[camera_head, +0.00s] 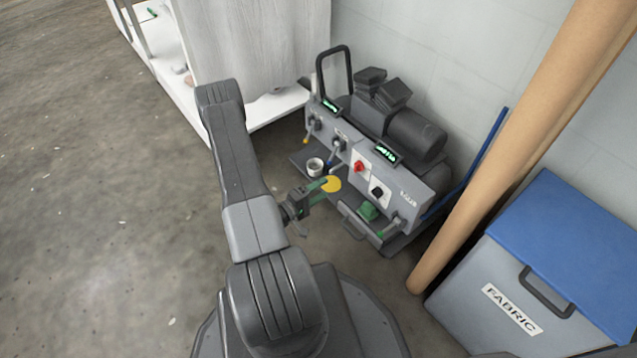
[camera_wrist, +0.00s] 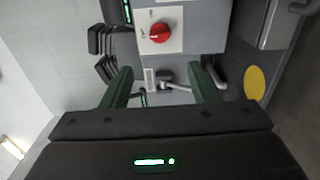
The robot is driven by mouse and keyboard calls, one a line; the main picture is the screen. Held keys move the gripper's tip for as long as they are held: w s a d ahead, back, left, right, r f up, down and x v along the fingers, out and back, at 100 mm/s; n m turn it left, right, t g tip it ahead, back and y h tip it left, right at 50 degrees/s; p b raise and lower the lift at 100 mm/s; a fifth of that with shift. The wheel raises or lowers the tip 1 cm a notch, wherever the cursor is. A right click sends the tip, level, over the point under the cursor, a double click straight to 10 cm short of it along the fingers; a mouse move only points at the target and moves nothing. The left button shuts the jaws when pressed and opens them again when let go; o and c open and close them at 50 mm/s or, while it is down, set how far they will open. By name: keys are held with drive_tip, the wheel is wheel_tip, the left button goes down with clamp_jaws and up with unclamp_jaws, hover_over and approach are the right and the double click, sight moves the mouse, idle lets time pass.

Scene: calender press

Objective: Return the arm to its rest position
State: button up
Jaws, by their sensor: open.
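My arm reaches forward from my base in the head view and bends back down toward the machine. My gripper (camera_head: 314,190) points at the front of the grey calender press (camera_head: 408,181). In the wrist view my gripper (camera_wrist: 165,85) has its two green fingers spread wide apart, with nothing between them. A red knob (camera_wrist: 160,33) on the press panel shows just beyond the fingers. It also shows in the head view (camera_head: 358,167). A yellow disc (camera_wrist: 254,83) lies right of the fingers; in the head view the yellow disc (camera_head: 331,184) is beside the fingertips.
A green piece (camera_head: 368,211) sits at the press front. A brown pole (camera_head: 520,130) and a blue-lidded FABRIC bin (camera_head: 510,311) stand at right. A white table (camera_head: 270,106) is behind. The floor at left is clear.

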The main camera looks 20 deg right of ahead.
drive_tip(key=shift+d, duration=0.1)
drive_tip(key=b+x, duration=0.3)
drive_tip(key=x, duration=1)
drive_tip(key=shift+d+b, duration=0.3)
drive_tip(key=shift+b, duration=0.05)
drive_tip(key=shift+w+a, duration=0.1)
